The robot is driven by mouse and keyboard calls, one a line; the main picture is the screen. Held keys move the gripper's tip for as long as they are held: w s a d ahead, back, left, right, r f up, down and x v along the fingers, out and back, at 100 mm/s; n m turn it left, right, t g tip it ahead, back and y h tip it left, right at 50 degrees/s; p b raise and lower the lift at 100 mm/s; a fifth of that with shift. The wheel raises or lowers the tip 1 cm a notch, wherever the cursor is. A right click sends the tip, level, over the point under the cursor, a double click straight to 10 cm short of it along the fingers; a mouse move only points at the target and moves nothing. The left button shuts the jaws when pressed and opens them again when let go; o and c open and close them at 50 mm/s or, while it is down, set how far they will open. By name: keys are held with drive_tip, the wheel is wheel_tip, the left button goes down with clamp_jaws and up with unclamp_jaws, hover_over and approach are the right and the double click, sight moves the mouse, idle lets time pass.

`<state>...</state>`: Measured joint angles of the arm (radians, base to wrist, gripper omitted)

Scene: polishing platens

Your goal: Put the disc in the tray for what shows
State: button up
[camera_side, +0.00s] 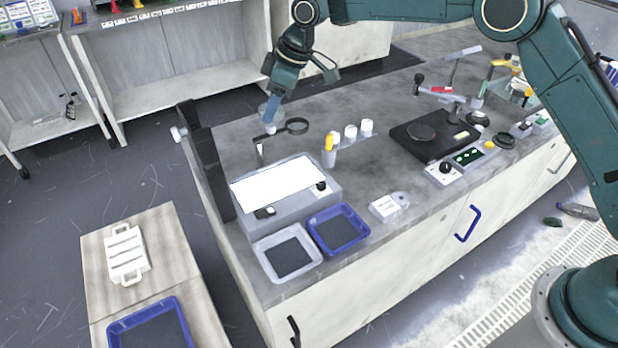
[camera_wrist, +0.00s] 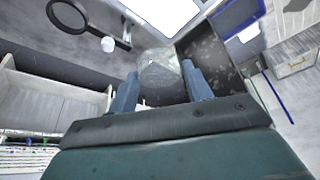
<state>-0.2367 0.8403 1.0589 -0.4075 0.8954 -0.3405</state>
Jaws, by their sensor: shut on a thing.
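My gripper (camera_side: 271,108) is over the far left part of the bench, shut on a pale grey, see-through disc (camera_wrist: 162,72). In the wrist view the disc sits between the two blue fingers; its markings are too faint to read. A clear-white tray (camera_side: 259,249) with a dark liner stands at the bench's front left corner. A blue tray (camera_side: 318,238) with a dark liner stands beside it on the right. Another blue tray (camera_side: 118,331) lies on the low side table. The disc is apart from all three trays.
A grey light box with a bright white top (camera_side: 272,182) stands behind the bench trays. A ring magnifier (camera_side: 298,126) stands behind it, near my gripper. A cup with a yellow item (camera_side: 329,155) and white pots (camera_side: 358,129) stand right. A dark upright panel (camera_side: 205,160) edges the left.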

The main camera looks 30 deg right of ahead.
drive_tip(key=s+a+f+n+g, duration=0.2)
drive_tip(key=s+a+n, duration=0.15)
drive_tip(key=s, duration=0.45)
drive_tip(key=s+a+f+n+g, duration=0.1)
drive_tip(key=s+a+f+n, duration=0.15)
drive_tip(key=s+n, duration=0.4)
drive_tip(key=m, duration=0.1)
hover_over(285, 258)
drive_tip(key=d, duration=0.1)
drive_tip(key=shift+g+y, duration=0.3)
drive_tip(key=shift+y, duration=0.1)
drive_tip(key=f, duration=1.5)
drive_tip(key=shift+w+d+f, duration=0.1)
drive_tip(key=shift+d+f, duration=0.1)
drive_tip(key=shift+f, duration=0.15)
drive_tip(key=shift+f, duration=2.15)
drive_tip(key=shift+f, duration=0.15)
drive_tip(key=o, duration=0.8)
drive_tip(key=shift+o, duration=0.2)
